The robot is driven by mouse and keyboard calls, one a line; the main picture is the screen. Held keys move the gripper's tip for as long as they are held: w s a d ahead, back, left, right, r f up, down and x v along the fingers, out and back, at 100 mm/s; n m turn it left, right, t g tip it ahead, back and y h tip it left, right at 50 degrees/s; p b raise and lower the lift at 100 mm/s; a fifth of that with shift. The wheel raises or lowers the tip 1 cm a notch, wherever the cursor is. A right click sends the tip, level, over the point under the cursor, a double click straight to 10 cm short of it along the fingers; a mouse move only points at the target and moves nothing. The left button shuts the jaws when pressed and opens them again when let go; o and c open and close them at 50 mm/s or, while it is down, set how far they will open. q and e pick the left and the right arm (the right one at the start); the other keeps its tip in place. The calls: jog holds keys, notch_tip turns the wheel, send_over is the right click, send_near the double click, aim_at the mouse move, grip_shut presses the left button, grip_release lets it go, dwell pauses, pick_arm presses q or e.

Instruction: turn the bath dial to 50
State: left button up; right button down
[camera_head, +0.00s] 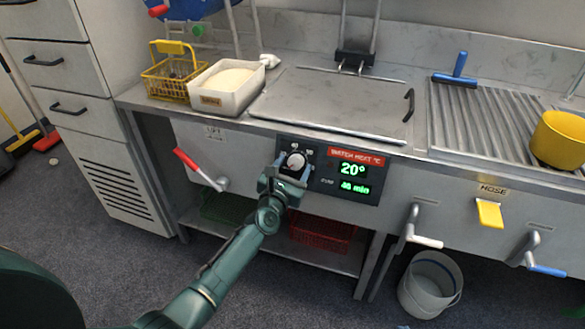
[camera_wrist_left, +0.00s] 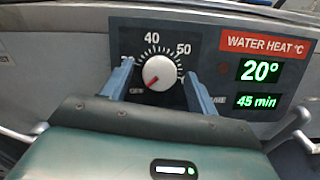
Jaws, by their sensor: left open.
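The bath dial (camera_head: 296,160) is a white round knob on a black panel at the front of the bench. It also shows in the left wrist view (camera_wrist_left: 159,72), with its red mark pointing to the lower left, toward the OFF label. Numbers 40 and 50 are printed above it. The display (camera_wrist_left: 261,71) beside it reads 20° in green, with 45 min below. My left gripper (camera_head: 290,171) is at the panel, its open fingers (camera_wrist_left: 160,84) on either side of the dial. I cannot tell whether they touch it. My right gripper is not in view.
A red-handled lever (camera_head: 195,166) sticks out left of the panel. A white-handled lever (camera_head: 423,239) and a yellow hose handle (camera_head: 489,214) are to the right. A lidded bath (camera_head: 335,104) is above the panel. A white bucket (camera_head: 430,285) stands on the floor.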

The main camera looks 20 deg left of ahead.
pick_arm(q)
jog(key=shift+c, duration=0.5)
jog(key=c, duration=0.9)
